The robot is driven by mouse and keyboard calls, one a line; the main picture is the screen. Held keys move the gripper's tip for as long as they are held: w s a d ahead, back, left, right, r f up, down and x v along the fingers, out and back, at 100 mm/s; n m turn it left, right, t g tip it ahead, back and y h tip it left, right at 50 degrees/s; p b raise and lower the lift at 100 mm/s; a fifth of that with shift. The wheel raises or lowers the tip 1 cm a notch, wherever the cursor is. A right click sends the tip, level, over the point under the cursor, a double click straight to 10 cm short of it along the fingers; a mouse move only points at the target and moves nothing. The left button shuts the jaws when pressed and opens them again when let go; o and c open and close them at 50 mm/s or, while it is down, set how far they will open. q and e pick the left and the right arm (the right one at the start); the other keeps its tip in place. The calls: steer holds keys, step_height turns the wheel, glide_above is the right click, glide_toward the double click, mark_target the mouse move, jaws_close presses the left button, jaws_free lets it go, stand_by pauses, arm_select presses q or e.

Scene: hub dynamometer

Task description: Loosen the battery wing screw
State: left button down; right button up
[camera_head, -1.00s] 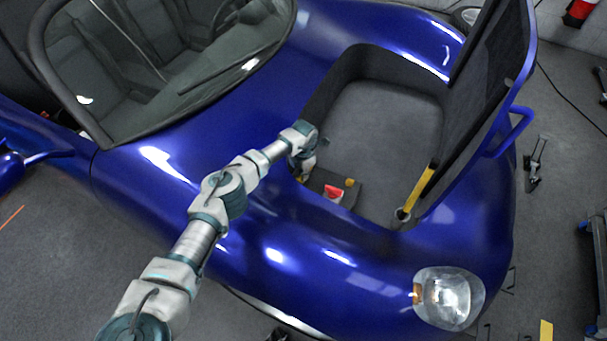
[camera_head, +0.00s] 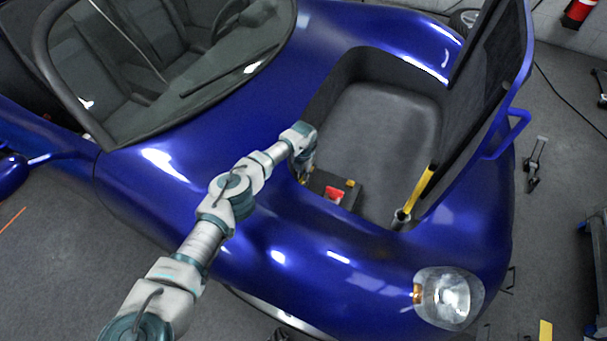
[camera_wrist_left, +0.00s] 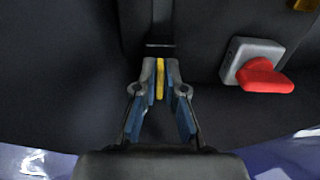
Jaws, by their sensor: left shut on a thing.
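The battery is a dark box (camera_head: 322,182) low in the near left corner of the open front compartment. In the left wrist view, a thin yellow piece, apparently the wing screw (camera_wrist_left: 160,80), stands upright between my fingertips. My left gripper (camera_wrist_left: 160,72) is shut on it, one finger on each side. In the head view my left gripper (camera_head: 303,176) reaches down over the compartment's left edge at the battery, and its fingertips are hard to make out. My right gripper is not in view.
A red switch (camera_wrist_left: 263,77) on a grey base sits right of my fingers; it also shows in the head view (camera_head: 334,194). A yellow strut (camera_head: 420,188) stands at the compartment's right. The raised lid (camera_head: 478,95) bounds that side. The compartment floor (camera_head: 380,120) is clear.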

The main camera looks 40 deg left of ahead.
arm_select(q)
steer(key=shift+w+a+r, duration=0.1)
steer(key=shift+w+r, duration=0.1)
steer(key=c, duration=1.5)
jaws_free()
steer(key=shift+o, duration=1.2)
steer(key=shift+f, duration=0.25)
steer(key=shift+r, duration=0.1)
step_height(320, 180, up, 12)
steer(key=shift+w+a, duration=0.1)
steer(key=shift+f, duration=0.2)
